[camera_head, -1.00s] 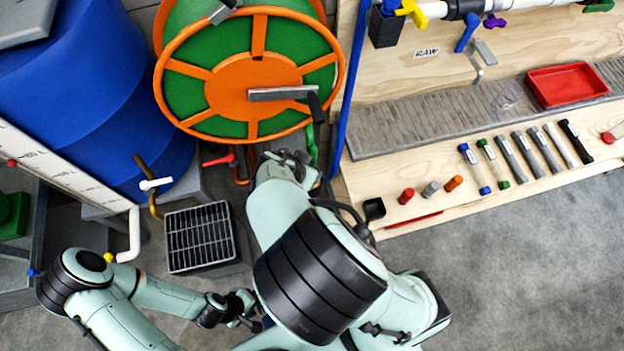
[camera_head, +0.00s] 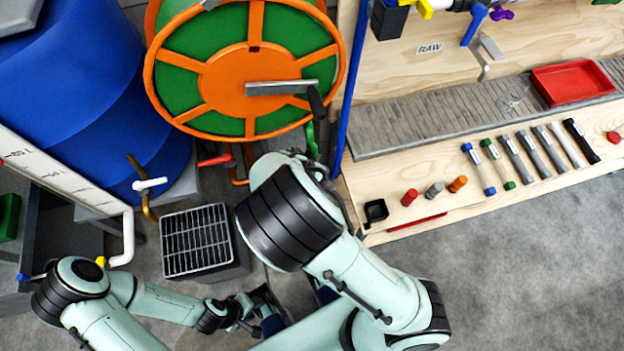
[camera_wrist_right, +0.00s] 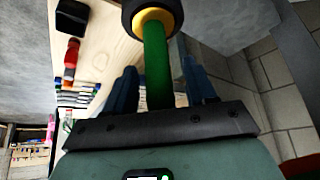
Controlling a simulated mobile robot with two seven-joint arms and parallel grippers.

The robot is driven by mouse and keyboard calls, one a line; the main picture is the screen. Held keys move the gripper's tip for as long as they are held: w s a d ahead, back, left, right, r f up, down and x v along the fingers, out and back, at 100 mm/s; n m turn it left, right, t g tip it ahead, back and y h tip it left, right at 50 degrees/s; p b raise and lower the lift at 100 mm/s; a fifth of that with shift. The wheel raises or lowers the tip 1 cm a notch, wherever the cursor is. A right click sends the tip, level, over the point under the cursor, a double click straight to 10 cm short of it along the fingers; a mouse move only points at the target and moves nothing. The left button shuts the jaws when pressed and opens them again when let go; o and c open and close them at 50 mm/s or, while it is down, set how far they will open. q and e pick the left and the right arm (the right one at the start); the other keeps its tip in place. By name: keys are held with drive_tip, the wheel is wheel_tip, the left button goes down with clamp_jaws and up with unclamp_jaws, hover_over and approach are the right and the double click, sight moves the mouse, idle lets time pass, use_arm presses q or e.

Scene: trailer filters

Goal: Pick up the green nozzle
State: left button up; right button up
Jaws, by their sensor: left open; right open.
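The green nozzle (camera_wrist_right: 155,62) fills the top middle of the right wrist view, a green shaft with a yellow ring and a dark round end. My right gripper (camera_wrist_right: 160,82) is open, with its blue fingers on either side of the green shaft and gaps visible between. In the head view a green piece (camera_head: 311,141) hangs beside the hose reel, just above my right arm; my right gripper is hidden there behind the arm. My left gripper (camera_head: 246,309) is open and empty, low in the head view, away from the nozzle.
The orange and green hose reel (camera_head: 256,90) stands behind my right arm, with a blue pipe (camera_head: 352,90) to its right. A blue tank (camera_head: 75,90) is at left and a grated box (camera_head: 196,240) below it. The wooden bench (camera_head: 376,183) holds several tubes and a red tray (camera_head: 572,84).

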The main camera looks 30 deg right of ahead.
clamp_jaws()
